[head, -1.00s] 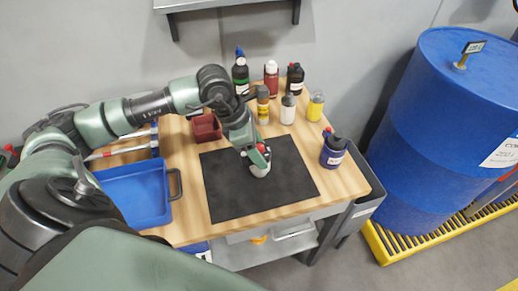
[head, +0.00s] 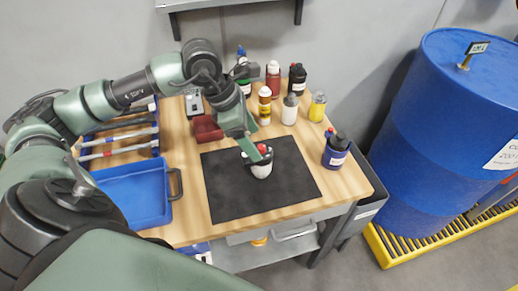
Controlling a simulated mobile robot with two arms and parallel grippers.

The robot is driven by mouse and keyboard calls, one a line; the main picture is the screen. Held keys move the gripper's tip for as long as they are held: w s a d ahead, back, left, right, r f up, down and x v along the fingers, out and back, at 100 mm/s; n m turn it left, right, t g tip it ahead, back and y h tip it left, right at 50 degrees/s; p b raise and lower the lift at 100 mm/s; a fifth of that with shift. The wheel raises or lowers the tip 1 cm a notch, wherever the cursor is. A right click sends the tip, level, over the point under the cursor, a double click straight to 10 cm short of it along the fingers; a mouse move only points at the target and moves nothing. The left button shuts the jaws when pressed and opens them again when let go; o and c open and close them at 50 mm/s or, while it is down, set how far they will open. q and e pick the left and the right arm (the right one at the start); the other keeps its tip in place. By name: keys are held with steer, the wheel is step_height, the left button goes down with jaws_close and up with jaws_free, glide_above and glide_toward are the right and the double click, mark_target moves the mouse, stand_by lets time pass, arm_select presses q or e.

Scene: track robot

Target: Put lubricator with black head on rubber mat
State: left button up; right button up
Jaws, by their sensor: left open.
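A small bottle (head: 261,170) with a white body and a dark head with a red part stands upright on the black rubber mat (head: 240,205), near its far middle. My left gripper (head: 254,150) is open just above and beside the bottle's head, and a green finger partly covers it. Whether the finger touches the bottle I cannot tell. The bare mat extends in front of the bottle. My right gripper is not in view.
Several bottles, including a white one (head: 289,109) and a yellow one (head: 317,106), stand at the back. A dark blue bottle (head: 336,152) stands right of the mat. A blue tray (head: 130,200) and red bin (head: 207,129) are left. A blue drum (head: 430,130) stands beyond the table.

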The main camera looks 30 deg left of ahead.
arm_select(q)
steer(key=v, duration=0.6)
steer(key=shift+r+b, duration=0.25)
steer(key=shift+b, duration=0.05)
steer(key=shift+s, duration=0.15)
